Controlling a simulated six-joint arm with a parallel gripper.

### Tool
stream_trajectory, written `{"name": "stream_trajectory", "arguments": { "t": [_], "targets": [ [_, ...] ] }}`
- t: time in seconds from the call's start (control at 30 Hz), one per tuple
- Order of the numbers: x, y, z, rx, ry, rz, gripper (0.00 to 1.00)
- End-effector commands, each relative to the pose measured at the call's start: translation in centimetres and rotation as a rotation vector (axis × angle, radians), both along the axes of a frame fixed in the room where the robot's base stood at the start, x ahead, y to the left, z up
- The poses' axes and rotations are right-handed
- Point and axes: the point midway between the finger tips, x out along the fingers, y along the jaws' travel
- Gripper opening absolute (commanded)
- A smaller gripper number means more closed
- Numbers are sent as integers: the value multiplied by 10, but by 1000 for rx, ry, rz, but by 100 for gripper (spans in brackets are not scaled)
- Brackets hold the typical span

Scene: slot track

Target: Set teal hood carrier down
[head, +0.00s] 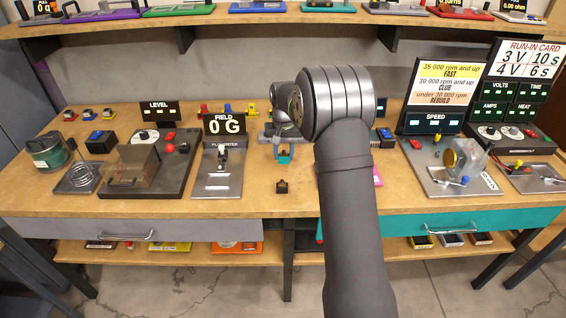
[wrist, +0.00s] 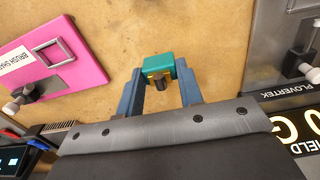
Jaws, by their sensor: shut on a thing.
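The teal hood carrier (wrist: 155,66) is a small teal block with a brass-coloured part and a dark knob on its near side. In the wrist view it sits between the two blue fingers of my gripper (wrist: 160,76), which is shut on it. In the head view my gripper (head: 284,149) points down over the middle of the wooden bench, with the teal carrier (head: 284,159) at its tips. My arm hides part of the bench to the right.
The field meter plate (head: 217,184) is to the left. A pink plate (wrist: 62,62) lies to the other side, mostly behind my arm in the head view. Bare wood surrounds the carrier.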

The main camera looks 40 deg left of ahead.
Motion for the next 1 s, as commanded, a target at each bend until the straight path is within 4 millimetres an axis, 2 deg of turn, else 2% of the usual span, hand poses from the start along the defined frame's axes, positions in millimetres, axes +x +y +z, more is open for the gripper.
{"name": "stream_trajectory", "arguments": {
  "t": [0.17,0.43,0.83,0.87,0.93,1.0],
  "targets": [
    [-3,8,-8,0,0,1,8],
    [-3,8,-43,-1,1,0,8],
    [-3,8,-49,-1,1,0,8],
    [-3,8,-48,0,0,0,39],
    [-3,8,-48,0,0,0,53],
    [-3,8,-48,0,0,0,55]
  ]
}}
